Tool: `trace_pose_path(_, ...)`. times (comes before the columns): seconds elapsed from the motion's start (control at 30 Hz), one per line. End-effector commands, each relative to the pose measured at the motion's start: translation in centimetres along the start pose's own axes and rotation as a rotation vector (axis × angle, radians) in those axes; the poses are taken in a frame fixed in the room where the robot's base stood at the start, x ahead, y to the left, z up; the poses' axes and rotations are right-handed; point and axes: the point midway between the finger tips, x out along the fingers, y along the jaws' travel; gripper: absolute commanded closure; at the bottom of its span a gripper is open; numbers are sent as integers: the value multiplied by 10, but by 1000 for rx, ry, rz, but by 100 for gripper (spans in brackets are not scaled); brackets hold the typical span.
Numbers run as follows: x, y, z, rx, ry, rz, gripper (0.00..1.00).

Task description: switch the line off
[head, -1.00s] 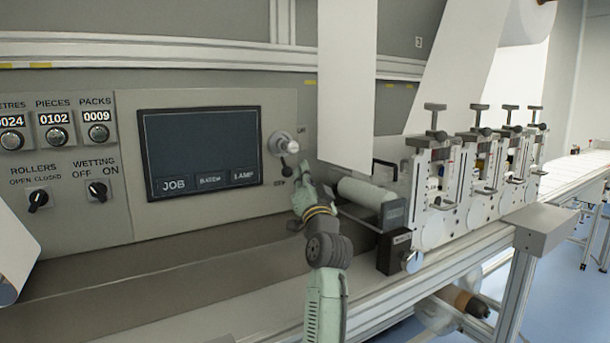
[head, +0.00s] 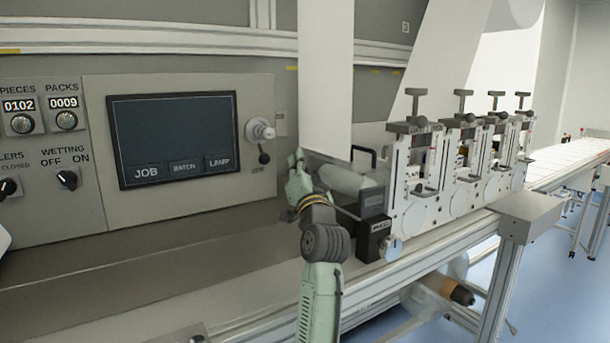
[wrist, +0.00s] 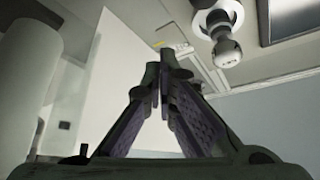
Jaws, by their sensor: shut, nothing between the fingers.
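A silver round hub with a dark ball-ended lever (head: 264,157) sits on the panel just right of the dark screen (head: 175,138). The lever points down. In the wrist view the hub and its ball end (wrist: 226,52) show at the upper right. My gripper (head: 297,154) is right of the lever and apart from it in the head view. In the wrist view its fingers (wrist: 160,70) are shut and empty, with the lever beyond and to their right. The small label by the lever is unreadable. The WETTING knob (head: 67,180) is at the far left.
A white web (head: 325,75) hangs just above and behind my gripper. A pale roller (head: 345,182) and a dark box (head: 375,238) stand to its right, followed by several white units (head: 415,165). The grey ledge (head: 150,255) below the panel is clear.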

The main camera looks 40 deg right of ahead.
Motion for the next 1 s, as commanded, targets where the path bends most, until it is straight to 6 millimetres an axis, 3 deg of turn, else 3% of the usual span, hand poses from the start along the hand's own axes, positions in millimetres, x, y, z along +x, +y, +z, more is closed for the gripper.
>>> trace_pose_path(0.1, -26, -9, 0, 0, 1, -4, 100)
trace_pose_path(0.33, -52, -20, -6, 1, 0, -1, 100)
trace_pose_path(1.0, -56, -22, -7, 0, 0, -1, 100)
